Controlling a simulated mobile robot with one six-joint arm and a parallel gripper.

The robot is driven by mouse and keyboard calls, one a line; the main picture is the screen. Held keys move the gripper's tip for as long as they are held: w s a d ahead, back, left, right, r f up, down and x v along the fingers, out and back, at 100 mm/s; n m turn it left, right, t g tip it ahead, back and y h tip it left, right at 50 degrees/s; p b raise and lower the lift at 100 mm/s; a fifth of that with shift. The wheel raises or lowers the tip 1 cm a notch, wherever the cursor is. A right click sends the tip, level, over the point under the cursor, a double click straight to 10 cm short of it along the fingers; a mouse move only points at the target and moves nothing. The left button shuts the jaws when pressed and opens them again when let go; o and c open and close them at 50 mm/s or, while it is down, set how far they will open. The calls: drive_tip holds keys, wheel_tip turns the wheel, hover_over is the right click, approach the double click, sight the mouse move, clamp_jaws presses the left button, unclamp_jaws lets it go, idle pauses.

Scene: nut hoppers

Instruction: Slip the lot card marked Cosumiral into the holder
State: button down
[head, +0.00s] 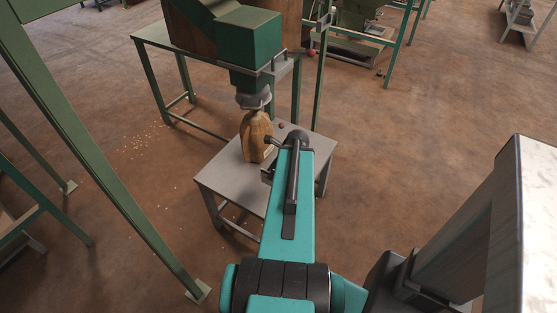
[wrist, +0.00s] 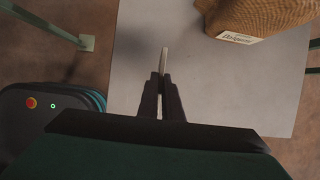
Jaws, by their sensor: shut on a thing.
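My gripper (wrist: 163,78) is in the lower middle of the wrist view, its dark fingers shut on a thin pale card (wrist: 164,58). The card is edge-on and sticks out past the fingertips, so its marking cannot be read. It is over the grey table top. In the head view my arm hides the gripper and card. A brown sack (head: 256,137) stands on the table under the hopper spout. In the wrist view the sack (wrist: 265,14) is at the upper right, with a white printed label (wrist: 238,38) at its base. I cannot make out the card holder.
The small grey table (head: 222,182) has bare top around the sack. The green hopper (head: 248,40) and its grey spout (head: 254,97) hang just above the sack. A green frame post (head: 95,150) stands at the left. Brown floor is open to the right.

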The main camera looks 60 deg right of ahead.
drive_tip(key=b, duration=0.2)
drive_tip(key=shift+w+d+f+b, duration=0.1)
drive_tip(key=shift+d+f+b, duration=0.1)
drive_tip(key=shift+d+b, duration=0.15)
drive_tip(key=w+d+b, duration=0.3)
drive_tip(key=w+d, duration=0.2)
drive_tip(key=d, duration=0.7)
drive_tip(key=shift+d+f+b, duration=0.15)
drive_tip(key=shift+f+b, duration=0.25)
drive_tip(key=shift+f, duration=0.05)
drive_tip(key=shift+f, duration=0.1)
drive_tip(key=shift+w+f, duration=0.1)
drive_tip(key=shift+f, duration=1.55)
drive_tip(key=c, duration=2.4)
unclamp_jaws()
drive_tip(key=shift+f, duration=0.15)
drive_tip(key=o, duration=0.5)
drive_tip(key=shift+c, duration=0.2)
